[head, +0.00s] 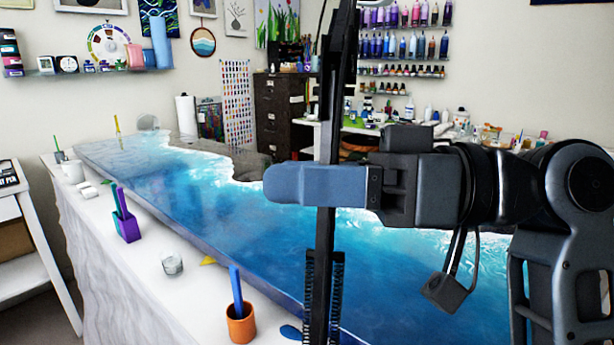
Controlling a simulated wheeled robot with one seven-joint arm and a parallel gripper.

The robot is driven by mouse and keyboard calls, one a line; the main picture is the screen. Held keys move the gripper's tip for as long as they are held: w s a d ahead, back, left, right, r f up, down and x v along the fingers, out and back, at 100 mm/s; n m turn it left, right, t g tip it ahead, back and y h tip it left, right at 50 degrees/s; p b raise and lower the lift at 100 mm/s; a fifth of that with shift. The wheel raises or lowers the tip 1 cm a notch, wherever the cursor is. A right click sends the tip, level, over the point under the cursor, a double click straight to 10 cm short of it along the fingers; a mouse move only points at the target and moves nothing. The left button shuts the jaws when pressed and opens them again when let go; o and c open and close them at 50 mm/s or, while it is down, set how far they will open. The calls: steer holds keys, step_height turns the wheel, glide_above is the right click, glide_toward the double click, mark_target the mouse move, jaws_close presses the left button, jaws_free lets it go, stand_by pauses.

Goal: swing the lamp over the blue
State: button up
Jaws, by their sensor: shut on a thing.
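The lamp shows as a thin black arm (326,235) with springs low down. It runs nearly upright through the middle of the head view and out at the top and bottom. I see no lamp head. My gripper (284,186) reaches in from the right, with its bluish fingers across the lamp arm at mid-height. It is shut on that arm; the near finger hides the gripped spot. The blue (225,225) is a glossy resin surface on the long table, deep blue in front with white wave-like streaks.
An orange cup (240,325) with a blue stick, a clear jar (172,265) and a purple holder (126,225) stand along the table's near left edge. A dark drawer cabinet (278,112) stands behind. Shelves of bottles (400,45) hang at the back right.

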jaws_close()
steer(key=a+n+g+b, duration=0.1)
steer(key=g, duration=0.1)
steer(key=a+n+g, duration=0.1)
steer(key=n+g, duration=0.1)
steer(key=n+g+h+b, duration=0.1)
steer(key=g, duration=0.2)
steer(key=shift+s+a+n+b, duration=0.3)
steer(key=shift+s+a, duration=0.1)
steer(key=o, duration=1.1)
jaws_free()
steer(key=shift+r, duration=0.1)
